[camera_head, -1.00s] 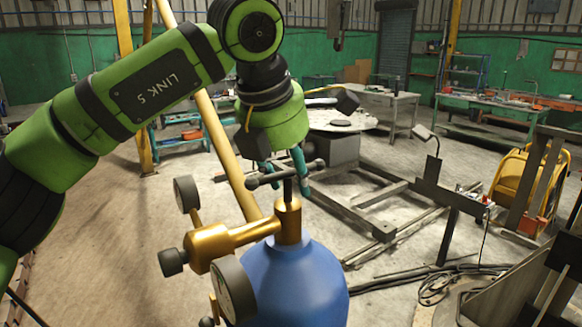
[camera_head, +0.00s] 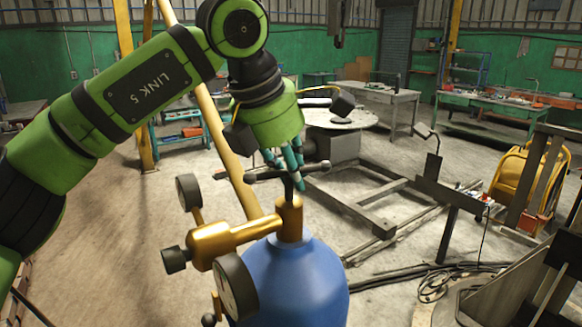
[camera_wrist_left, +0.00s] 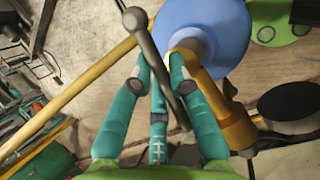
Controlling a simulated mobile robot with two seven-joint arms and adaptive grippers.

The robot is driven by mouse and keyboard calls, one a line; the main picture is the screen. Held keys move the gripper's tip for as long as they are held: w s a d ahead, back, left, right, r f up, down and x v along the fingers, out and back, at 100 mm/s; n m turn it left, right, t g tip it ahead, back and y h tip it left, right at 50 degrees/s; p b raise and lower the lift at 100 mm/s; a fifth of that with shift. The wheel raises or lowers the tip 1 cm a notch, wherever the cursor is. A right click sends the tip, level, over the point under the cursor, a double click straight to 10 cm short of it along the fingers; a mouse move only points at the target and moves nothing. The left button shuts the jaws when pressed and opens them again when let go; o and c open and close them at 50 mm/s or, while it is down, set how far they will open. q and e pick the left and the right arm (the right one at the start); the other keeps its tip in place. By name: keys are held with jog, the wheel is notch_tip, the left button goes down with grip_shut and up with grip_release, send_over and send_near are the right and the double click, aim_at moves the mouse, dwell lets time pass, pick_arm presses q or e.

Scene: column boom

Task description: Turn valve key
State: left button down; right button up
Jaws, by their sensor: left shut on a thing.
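The valve key is a dark grey T-bar (camera_head: 240,174) with knobbed ends. Its short stem stands upright in the brass valve (camera_head: 290,218) on top of the blue gas cylinder (camera_head: 300,275). My left gripper (camera_head: 287,172) reaches down from above, its teal fingers closed about the bar near the stem and hiding its middle. In the left wrist view the bar (camera_wrist_left: 150,48) runs slantwise between the fingers of my left gripper (camera_wrist_left: 160,75), with the blue cylinder (camera_wrist_left: 220,25) beyond. My right gripper is not in view.
Two round gauges (camera_head: 236,287) sit on the brass fitting to the left of the valve. A yellow post (camera_head: 228,155) stands behind. Steel frames (camera_head: 380,205) and cables lie on the floor to the right. Workbenches line the back wall.

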pick_arm(q)
jog(key=m+g, duration=0.1)
jog(key=m, duration=0.2)
jog(key=shift+s+d+m+h, duration=0.1)
jog(key=shift+m+h, duration=0.2)
jog(key=shift+h, duration=0.1)
jog(key=m+g, duration=0.2)
jog(key=m, duration=0.1)
jog(key=shift+s+d+m+h, duration=0.1)
jog(key=shift+m+h, duration=0.2)
jog(key=m+g, duration=0.2)
jog(key=m, duration=0.3)
jog(key=shift+s, duration=0.2)
jog(key=shift+f+m+g, duration=0.1)
jog(key=shift+m+g, duration=0.4)
jog(key=shift+m, duration=0.8)
jog(key=shift+s+m+y, duration=0.1)
jog(key=shift+m+y, duration=0.2)
jog(key=shift+y, duration=0.1)
jog(key=c, duration=1.1)
grip_release()
jog(key=shift+c, duration=0.2)
jog(key=shift+n, duration=0.4)
